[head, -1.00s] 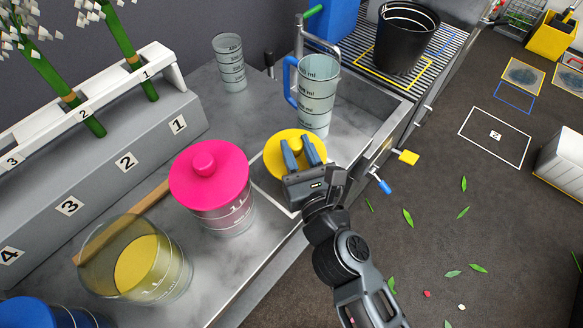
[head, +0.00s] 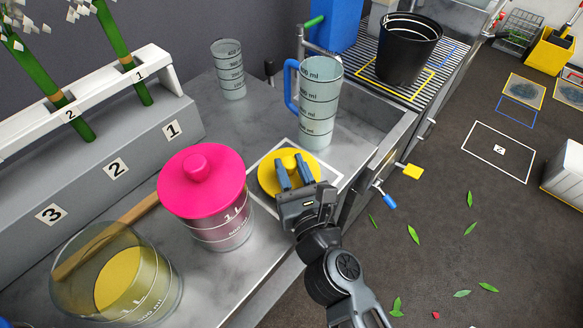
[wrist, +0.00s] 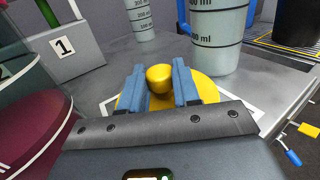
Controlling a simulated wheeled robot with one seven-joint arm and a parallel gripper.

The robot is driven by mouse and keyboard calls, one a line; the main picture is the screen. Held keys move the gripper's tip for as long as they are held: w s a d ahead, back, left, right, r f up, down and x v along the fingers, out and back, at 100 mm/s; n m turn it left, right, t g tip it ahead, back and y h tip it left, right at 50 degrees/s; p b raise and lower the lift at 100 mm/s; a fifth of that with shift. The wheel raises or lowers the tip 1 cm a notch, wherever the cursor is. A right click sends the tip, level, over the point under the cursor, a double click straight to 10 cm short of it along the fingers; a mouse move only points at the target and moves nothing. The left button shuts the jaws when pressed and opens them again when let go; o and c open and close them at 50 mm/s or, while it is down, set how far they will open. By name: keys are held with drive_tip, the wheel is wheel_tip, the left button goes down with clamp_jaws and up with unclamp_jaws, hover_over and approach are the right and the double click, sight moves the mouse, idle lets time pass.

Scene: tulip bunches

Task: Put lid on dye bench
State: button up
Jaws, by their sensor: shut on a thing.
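My gripper (head: 290,161) is shut on the knob of a round yellow lid (head: 267,177). In the wrist view the knob (wrist: 159,79) sits between the two blue fingers, with the lid's disc (wrist: 212,88) spread beneath them. The lid is level over the white outlined square (head: 333,177) on the grey dye bench (head: 215,286). It is on the bench or very close above it; I cannot tell if it touches. A glass beaker of yellow liquid (head: 128,280) stands open at the lower left.
A beaker with a pink lid (head: 203,182) stands close left of my gripper. A clear jug with a blue handle (head: 318,110) stands just behind the lid. A smaller measuring cup (head: 229,75), a numbered stand (head: 90,178) and a black bucket (head: 408,50) are farther off.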

drive_tip(key=shift+f+b, duration=0.35)
drive_tip(key=shift+f, duration=0.1)
drive_tip(key=shift+f, duration=0.15)
drive_tip(key=o, duration=1.1)
drive_tip(key=shift+c, duration=0.2)
drive_tip(key=shift+r, duration=0.3)
drive_tip(key=v, duration=1.2)
drive_tip(key=shift+r+b, duration=0.35)
